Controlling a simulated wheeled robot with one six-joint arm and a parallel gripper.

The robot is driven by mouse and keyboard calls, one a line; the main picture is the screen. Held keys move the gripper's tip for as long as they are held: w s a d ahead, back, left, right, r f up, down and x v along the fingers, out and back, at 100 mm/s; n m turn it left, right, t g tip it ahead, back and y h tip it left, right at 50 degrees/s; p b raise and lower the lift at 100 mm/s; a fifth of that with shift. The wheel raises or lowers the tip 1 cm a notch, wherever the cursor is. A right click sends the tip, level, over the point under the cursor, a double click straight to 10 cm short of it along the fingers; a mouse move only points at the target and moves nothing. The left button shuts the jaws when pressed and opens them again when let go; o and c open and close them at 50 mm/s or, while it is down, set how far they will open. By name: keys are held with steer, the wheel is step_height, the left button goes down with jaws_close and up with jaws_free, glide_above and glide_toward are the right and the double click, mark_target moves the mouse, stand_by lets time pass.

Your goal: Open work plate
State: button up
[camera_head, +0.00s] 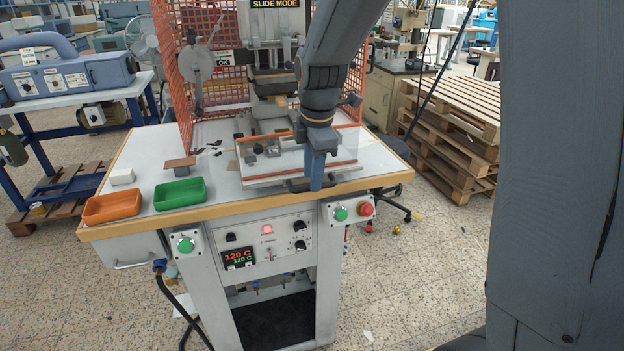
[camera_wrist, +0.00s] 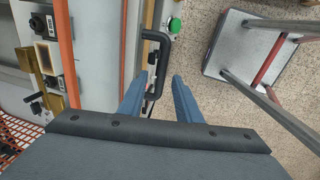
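The work plate (camera_head: 262,180) is a pale plate with orange strips and a clear panel, at the front right of the press table. A black bar handle (camera_wrist: 157,42) is at its edge in the wrist view; in the head view the handle (camera_head: 298,185) shows low at the table's front edge. My gripper (camera_head: 317,185) points down at this front edge, beside the handle. In the wrist view its two blue fingers (camera_wrist: 157,80) are apart, and the handle's lower part shows between them. I cannot tell whether they touch it. Nothing is gripped.
An orange tray (camera_head: 112,207) and a green tray (camera_head: 180,194) stand at the table's front left. An orange mesh guard (camera_head: 185,95) stands behind. Green and red buttons (camera_head: 352,211) sit below the front edge. A pallet stack (camera_head: 455,125) is at right.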

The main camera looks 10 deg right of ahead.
step_height(320, 180, up, 6)
steer(key=s+b, duration=0.1)
steer(key=shift+s, duration=0.1)
steer(key=s+d+f+m, duration=0.2)
steer(key=s+f+m, duration=0.4)
steer(key=s+m, duration=0.2)
steer(key=s+d+f+m, duration=0.3)
steer(key=s+f+m, duration=0.4)
steer(key=m, duration=0.4)
steer(key=shift+s+f+g, duration=0.2)
steer(key=shift+s+g, duration=0.2)
steer(key=shift+s, duration=0.15)
